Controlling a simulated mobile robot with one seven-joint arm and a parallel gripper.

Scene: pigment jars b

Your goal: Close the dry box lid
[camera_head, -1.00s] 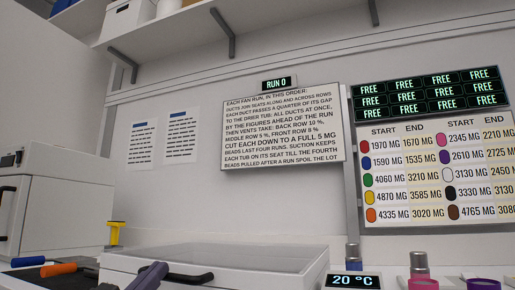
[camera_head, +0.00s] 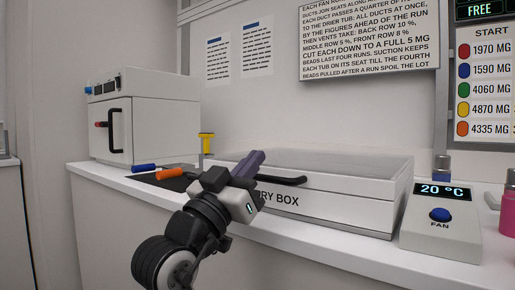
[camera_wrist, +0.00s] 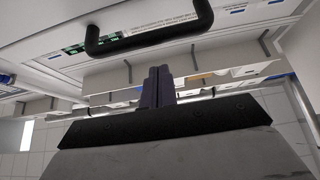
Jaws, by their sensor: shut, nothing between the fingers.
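The white dry box (camera_head: 345,204) stands on the counter, with part of its name visible on the front. Its lid (camera_head: 335,162) lies about flat on top, with a pale panel in a white frame. I cannot tell whether it is fully seated. A black bar handle (camera_head: 290,180) is on its front side; the handle also shows large at the top of the wrist view (camera_wrist: 150,38). My gripper (camera_head: 250,163), with purple fingers, is shut and empty at the handle's left end. In the wrist view the fingers (camera_wrist: 158,87) are together, apart from the handle; contact is unclear in the head view.
Left are a white oven-like cabinet (camera_head: 145,122), a yellow-topped stand (camera_head: 206,142), and orange (camera_head: 172,174) and blue (camera_head: 145,167) handled tools on a dark mat. The counter's front edge runs below the box.

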